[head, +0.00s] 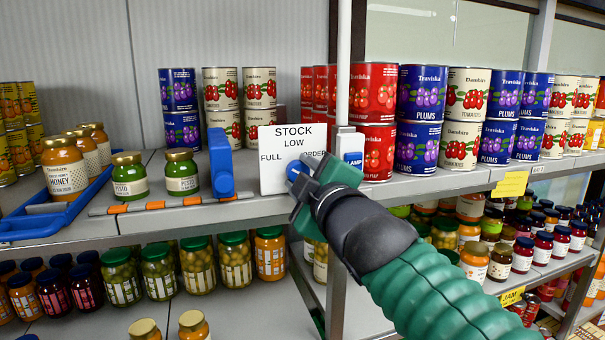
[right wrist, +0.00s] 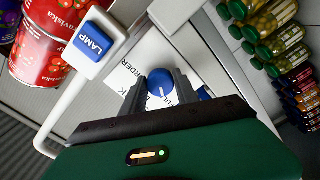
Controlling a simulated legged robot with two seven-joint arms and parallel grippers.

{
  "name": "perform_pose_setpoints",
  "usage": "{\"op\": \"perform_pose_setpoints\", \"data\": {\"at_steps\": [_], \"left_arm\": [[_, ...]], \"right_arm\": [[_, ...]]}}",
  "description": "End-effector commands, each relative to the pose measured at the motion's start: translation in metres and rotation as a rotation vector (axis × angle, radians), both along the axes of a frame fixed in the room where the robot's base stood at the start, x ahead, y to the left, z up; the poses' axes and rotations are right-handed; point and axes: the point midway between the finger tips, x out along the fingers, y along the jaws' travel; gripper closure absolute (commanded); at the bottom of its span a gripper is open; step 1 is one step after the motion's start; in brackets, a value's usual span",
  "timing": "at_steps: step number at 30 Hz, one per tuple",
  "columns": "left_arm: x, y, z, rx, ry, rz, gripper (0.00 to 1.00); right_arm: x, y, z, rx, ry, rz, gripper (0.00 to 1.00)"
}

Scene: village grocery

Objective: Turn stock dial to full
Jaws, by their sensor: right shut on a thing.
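The stock dial is a blue knob (head: 295,171) on a white card (head: 273,181) marked STOCK, with LOW above, FULL at left and ORDER at right. My right gripper (head: 302,182) reaches in from the lower right and is shut on the knob, hiding part of it and the card's lower right. In the right wrist view the knob (right wrist: 160,85) sits between the two grey fingers (right wrist: 160,92). A small white mark shows on its face; I cannot tell which word it points to. My left gripper is not in view.
A white box labelled LAMP (head: 351,151) is fixed close to the right of the card. Red tomato cans (head: 373,92) stand behind it. A blue upright block (head: 220,165) and pesto jars (head: 181,172) are at left. A blue tray (head: 30,225) lies farther left.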

Motion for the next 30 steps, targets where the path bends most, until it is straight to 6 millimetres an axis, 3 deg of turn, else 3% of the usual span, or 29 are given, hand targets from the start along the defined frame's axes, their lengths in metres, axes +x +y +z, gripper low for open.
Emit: {"op": "perform_pose_setpoints", "data": {"at_steps": [16, 17, 18, 21, 30], "left_arm": [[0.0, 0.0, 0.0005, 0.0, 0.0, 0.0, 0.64], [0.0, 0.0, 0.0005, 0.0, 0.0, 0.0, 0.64], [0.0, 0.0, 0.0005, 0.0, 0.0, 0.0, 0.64], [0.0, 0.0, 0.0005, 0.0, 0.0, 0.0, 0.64], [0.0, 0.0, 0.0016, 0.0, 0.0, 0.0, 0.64]], "right_arm": [[0.0005, 0.0004, -0.0029, -0.027, -0.002, 0.0, 1.0], [0.0005, 0.0004, -0.0029, -0.027, -0.002, 0.0, 0.6], [0.0006, 0.0005, -0.003, -0.027, -0.002, 0.0, 0.55], [0.0004, 0.0003, -0.0022, -0.025, -0.003, 0.0, 0.43], [-0.0023, 0.0002, 0.0001, -0.025, -0.007, 0.0, 0.43]]}}
